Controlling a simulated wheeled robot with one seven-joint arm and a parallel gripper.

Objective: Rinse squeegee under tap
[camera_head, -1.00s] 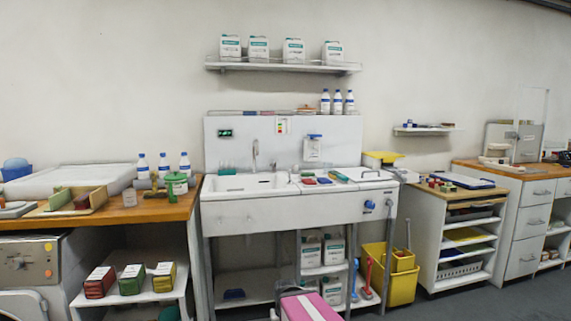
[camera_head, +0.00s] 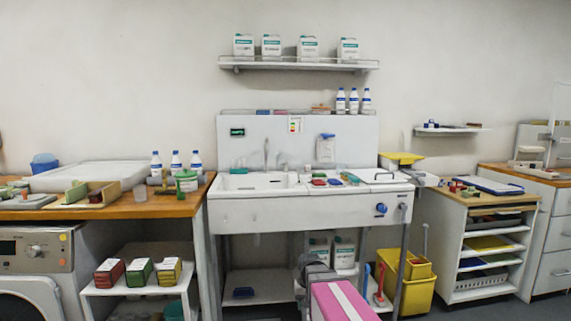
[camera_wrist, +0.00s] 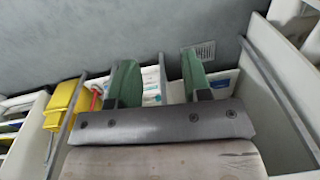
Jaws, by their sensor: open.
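The sink (camera_head: 257,199) is a white unit with a tall back panel, standing against the wall in the middle of the head view. A thin metal tap (camera_head: 267,152) rises at the back of its basin (camera_head: 250,183). Small red, green and blue items (camera_head: 334,182) lie on the ledge right of the basin; I cannot tell whether one is the squeegee. My gripper (camera_wrist: 160,78) shows in the wrist view with two green-padded fingers wide apart and nothing between them. It points down past white storage and yellow buckets toward the grey floor.
A wooden-topped bench (camera_head: 110,211) stands left, with bottles and a white tray. Yellow buckets (camera_head: 412,288) stand on the floor right of the sink's lower shelf. A shelf unit (camera_head: 452,232) is right. A wall shelf (camera_head: 300,64) holds white canisters. Bare floor shows at lower right.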

